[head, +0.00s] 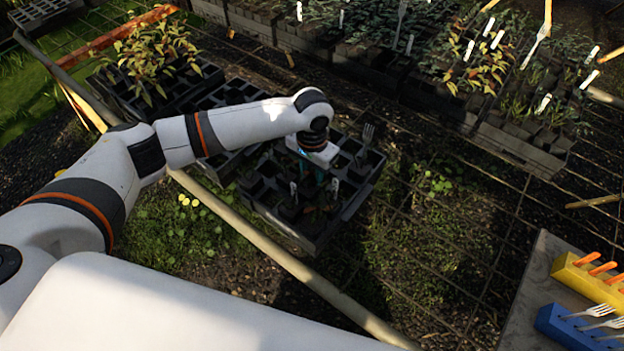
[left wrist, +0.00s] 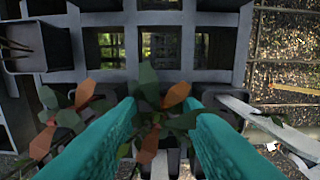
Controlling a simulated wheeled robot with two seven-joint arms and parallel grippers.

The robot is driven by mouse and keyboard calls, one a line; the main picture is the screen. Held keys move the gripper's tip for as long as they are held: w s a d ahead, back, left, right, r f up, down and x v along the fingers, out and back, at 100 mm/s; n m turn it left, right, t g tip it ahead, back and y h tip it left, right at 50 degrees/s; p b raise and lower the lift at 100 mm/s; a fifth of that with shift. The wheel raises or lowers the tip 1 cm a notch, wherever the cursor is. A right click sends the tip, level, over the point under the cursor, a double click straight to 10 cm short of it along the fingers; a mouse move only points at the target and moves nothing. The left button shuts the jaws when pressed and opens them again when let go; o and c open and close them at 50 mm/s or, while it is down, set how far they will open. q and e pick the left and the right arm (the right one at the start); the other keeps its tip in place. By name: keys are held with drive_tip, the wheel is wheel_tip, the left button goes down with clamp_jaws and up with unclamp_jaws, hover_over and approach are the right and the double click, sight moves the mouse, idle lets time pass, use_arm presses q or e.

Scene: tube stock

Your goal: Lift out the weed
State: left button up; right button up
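My left gripper (head: 312,172) points down over a dark pot tray (head: 325,240) in the head view. In the left wrist view its two teal fingers (left wrist: 163,118) stand apart, one on each side of a small plant (left wrist: 150,92) with green and rust-brown leaves. The leaves show in the gap between the fingertips; whether the fingers touch the stem cannot be seen. A similar plant (left wrist: 62,122) grows just left of the fingers. I cannot tell from its looks which plant is the weed. My right gripper is not in view.
White labels (left wrist: 275,130) stand right of the fingers. A wooden rail (head: 290,262) runs along the near side. Planted crates (head: 515,148) fill the back. A bench (head: 530,285) with yellow and blue tool holders stands right.

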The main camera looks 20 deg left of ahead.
use_arm(q)
drive_tip(key=shift+f, duration=0.45)
drive_tip(key=shift+c, duration=0.4)
clamp_jaws()
drive_tip(key=shift+r, duration=0.1)
